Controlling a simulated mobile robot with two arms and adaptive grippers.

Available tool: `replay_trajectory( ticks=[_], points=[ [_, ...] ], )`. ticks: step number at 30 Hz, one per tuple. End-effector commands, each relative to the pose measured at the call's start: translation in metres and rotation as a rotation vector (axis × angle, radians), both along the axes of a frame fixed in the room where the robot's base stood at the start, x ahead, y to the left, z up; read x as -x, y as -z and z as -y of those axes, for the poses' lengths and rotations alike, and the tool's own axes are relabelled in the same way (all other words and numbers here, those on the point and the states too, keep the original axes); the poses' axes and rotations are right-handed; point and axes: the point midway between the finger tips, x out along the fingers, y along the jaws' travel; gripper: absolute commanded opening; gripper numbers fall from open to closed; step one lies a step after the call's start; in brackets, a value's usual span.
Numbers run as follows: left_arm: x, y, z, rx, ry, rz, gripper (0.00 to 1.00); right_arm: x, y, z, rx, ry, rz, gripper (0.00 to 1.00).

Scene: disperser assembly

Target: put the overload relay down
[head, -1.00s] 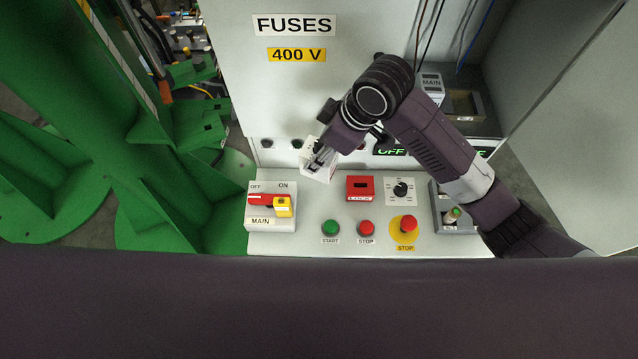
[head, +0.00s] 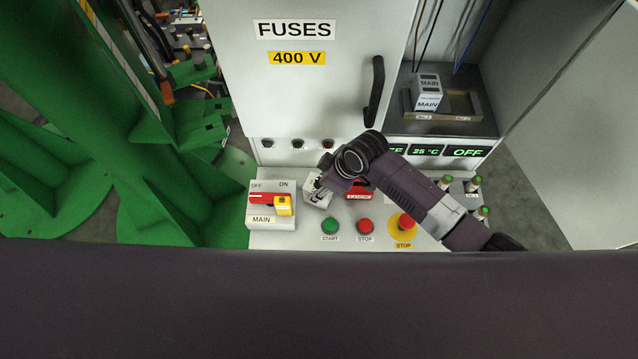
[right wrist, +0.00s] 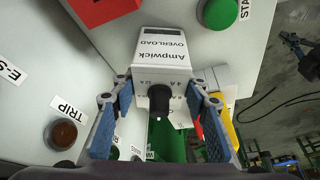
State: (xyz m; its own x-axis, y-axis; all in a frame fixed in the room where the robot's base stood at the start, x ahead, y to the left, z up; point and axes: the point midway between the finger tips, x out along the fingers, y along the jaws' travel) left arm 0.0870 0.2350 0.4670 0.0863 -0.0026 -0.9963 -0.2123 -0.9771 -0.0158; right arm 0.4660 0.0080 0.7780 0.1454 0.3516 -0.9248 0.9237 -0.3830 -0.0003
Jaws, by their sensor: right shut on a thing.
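The overload relay (head: 316,197) is a white block held over the sloping control panel, between the MAIN switch and the red box. My right gripper (head: 322,184) is shut on it. In the right wrist view the relay (right wrist: 165,45) shows its "Ampwick OVERLOAD" label and a black knob, with the blue-padded fingers on either side. I cannot tell whether the relay's underside touches the panel. My left gripper is not in view.
The MAIN switch (head: 271,205) stands left of the relay. The START button (head: 330,226), STOP button (head: 366,227) and yellow-ringed emergency stop (head: 405,224) lie in front. The fuse door (head: 300,95) rises behind. Several green-topped fuses (head: 475,183) stand at right.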

Motion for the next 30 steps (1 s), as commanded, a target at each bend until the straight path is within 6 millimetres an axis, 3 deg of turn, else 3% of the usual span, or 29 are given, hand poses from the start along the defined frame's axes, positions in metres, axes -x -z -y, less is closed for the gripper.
replay_trajectory(
  ticks=[10, 11, 15, 23, 30],
  points=[
    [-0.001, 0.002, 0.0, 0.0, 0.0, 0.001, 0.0, -0.001, 0.002, -0.001, -0.002, 0.0, 0.002, 0.06],
    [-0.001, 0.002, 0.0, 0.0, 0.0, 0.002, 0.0, 0.0, 0.003, 0.0, -0.001, 0.0, 0.0, 0.44],
    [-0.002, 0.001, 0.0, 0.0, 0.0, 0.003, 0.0, 0.0, 0.002, -0.001, -0.001, 0.0, 0.0, 0.59],
    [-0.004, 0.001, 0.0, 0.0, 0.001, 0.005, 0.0, 0.0, 0.002, 0.0, -0.001, 0.0, 0.0, 0.59],
    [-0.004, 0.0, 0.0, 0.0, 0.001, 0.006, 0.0, 0.001, -0.017, 0.006, -0.003, 0.0, 0.002, 0.59]
  ],
)
